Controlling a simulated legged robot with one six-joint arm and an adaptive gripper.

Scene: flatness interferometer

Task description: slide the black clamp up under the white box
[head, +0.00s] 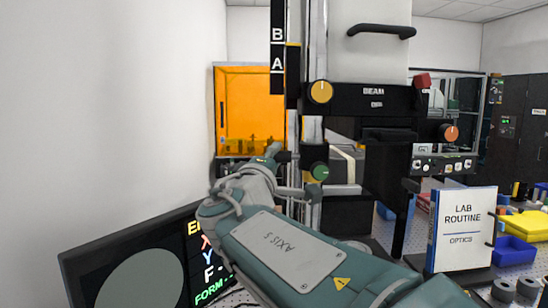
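The white box (372,28), with a black handle on its front, is at the top centre on an upright metal column. A black unit marked BEAM (372,97) sits directly below it. On the column, a black collar with a green knob (319,172) sits well below a yellow knob (320,91); this lower collar looks like the black clamp. My teal arm reaches from the lower right toward the column. My gripper end (281,158) is just left of the green knob, at about its height. Its fingers are small and partly hidden, so contact and opening are unclear.
A black strip marked A and B (277,48) runs beside the column. An orange-windowed enclosure (245,110) stands behind. A monitor (145,265) is at lower left.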

